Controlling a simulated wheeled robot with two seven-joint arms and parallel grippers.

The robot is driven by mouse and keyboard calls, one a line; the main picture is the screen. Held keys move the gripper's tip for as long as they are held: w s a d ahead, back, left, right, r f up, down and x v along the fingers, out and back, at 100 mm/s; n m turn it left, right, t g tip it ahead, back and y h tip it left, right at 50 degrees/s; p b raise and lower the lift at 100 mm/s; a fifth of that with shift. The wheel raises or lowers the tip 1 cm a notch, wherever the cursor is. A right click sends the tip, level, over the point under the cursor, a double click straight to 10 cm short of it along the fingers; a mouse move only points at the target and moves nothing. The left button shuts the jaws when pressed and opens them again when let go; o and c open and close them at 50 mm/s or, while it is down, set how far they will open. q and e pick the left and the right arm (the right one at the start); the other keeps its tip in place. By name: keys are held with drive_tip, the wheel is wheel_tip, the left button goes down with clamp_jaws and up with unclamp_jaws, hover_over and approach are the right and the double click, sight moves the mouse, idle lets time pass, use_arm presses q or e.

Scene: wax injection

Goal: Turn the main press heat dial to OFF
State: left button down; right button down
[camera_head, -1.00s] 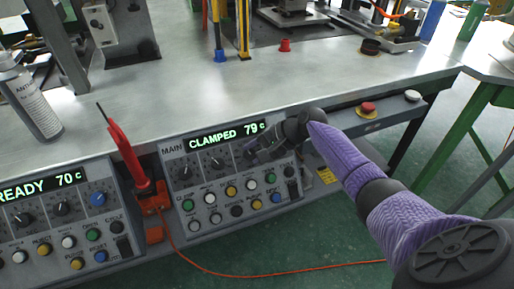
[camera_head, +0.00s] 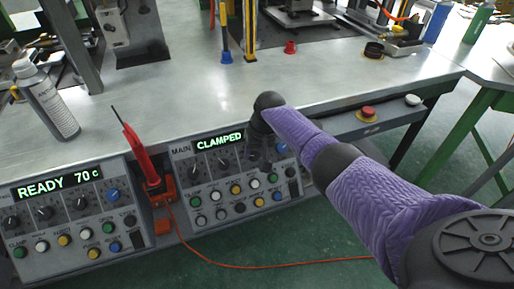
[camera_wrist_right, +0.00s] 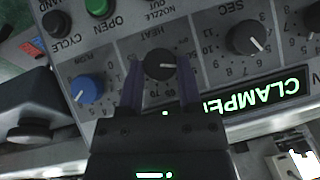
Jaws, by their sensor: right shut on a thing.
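The main press panel (camera_head: 181,176) stands at the table's front edge in the head view, with its green display (camera_head: 219,140) reading CLAMPED. My right gripper (camera_head: 256,155) is in front of the panel, hiding the heat dial and the temperature reading there. In the right wrist view the panel appears turned over, and the black heat dial (camera_wrist_right: 159,63) sits under the word HEAT. My right gripper (camera_wrist_right: 160,76) has a finger on each side of this dial and is shut on it. The dial's pale mark points right in that view. My left gripper is not in view.
A blue flow knob (camera_wrist_right: 87,89) and a black SEC dial (camera_wrist_right: 247,37) flank the heat dial. A second panel (camera_head: 75,226) reads READY 70 c. A red-handled tool (camera_head: 137,152) stands between the panels. A red button (camera_head: 367,113) is to the right.

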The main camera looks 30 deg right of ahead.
drive_tip(key=shift+a+n+h+p, duration=0.15)
drive_tip(key=shift+n+h+p, duration=0.15)
drive_tip(key=shift+n+h, duration=0.35)
drive_tip(key=shift+a+n+g+h+p, duration=0.15)
drive_tip(key=shift+n+g+h+p, duration=0.25)
drive_tip(key=shift+n+h, duration=0.45)
drive_tip(key=shift+a+n+h, duration=0.1)
drive_tip(key=shift+n+h, duration=0.4)
drive_tip(key=shift+n, duration=0.3)
drive_tip(key=shift+a+f+n+h+p, duration=0.15)
drive_tip(key=shift+n+h+p, duration=0.25)
drive_tip(key=shift+n+h, duration=0.45)
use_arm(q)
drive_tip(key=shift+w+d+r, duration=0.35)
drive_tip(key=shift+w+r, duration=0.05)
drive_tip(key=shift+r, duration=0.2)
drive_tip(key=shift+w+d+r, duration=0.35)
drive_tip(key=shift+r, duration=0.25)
use_arm(e)
drive_tip(key=shift+n+h, duration=0.25)
drive_tip(key=shift+n, duration=0.2)
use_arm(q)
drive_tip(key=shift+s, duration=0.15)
use_arm(e)
drive_tip(key=shift+s+f, duration=0.1)
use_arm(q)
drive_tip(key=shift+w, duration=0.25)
